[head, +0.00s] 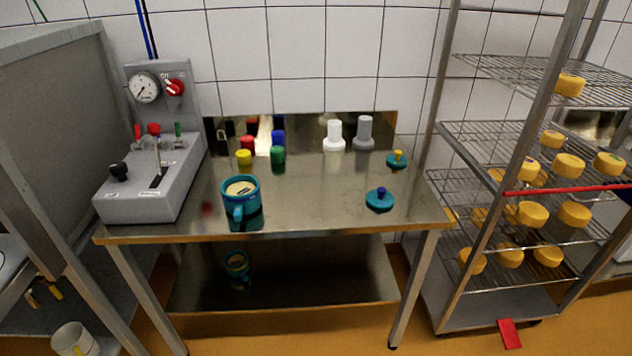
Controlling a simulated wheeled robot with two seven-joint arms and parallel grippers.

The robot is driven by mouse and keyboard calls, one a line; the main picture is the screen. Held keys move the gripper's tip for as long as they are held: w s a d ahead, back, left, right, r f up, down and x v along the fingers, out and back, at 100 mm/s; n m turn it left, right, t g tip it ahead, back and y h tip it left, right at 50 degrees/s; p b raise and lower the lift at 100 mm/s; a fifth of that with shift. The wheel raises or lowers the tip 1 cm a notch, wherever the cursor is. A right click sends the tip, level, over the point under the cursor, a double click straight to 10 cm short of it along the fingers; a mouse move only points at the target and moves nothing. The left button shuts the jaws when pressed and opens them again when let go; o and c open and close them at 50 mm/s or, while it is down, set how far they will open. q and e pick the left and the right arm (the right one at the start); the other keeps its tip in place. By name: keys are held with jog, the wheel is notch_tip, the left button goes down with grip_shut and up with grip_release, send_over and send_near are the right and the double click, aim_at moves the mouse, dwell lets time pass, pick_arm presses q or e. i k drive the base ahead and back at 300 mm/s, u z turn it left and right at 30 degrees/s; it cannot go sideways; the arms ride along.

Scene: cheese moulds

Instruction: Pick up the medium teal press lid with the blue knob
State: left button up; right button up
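The teal press lid with the blue knob (380,200) lies flat on the right part of the steel table (310,215), knob up. A smaller-looking teal lid with a yellow knob (397,159) lies behind it, near the table's back right corner. A teal mould with a handle (240,198) stands upright on the left part of the table, with something pale inside. Neither of my grippers shows in the head view.
A grey control box (155,180) with a gauge and levers stands on the table's left. Coloured caps (278,154) and white and grey stepped pieces (334,138) stand at the back. A rack of cheeses (532,214) stands right. The table's front middle is clear.

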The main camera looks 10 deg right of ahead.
aim_at(381, 199)
jog(key=u, duration=0.05)
jog(key=i, duration=1.2)
jog(key=z, duration=0.5)
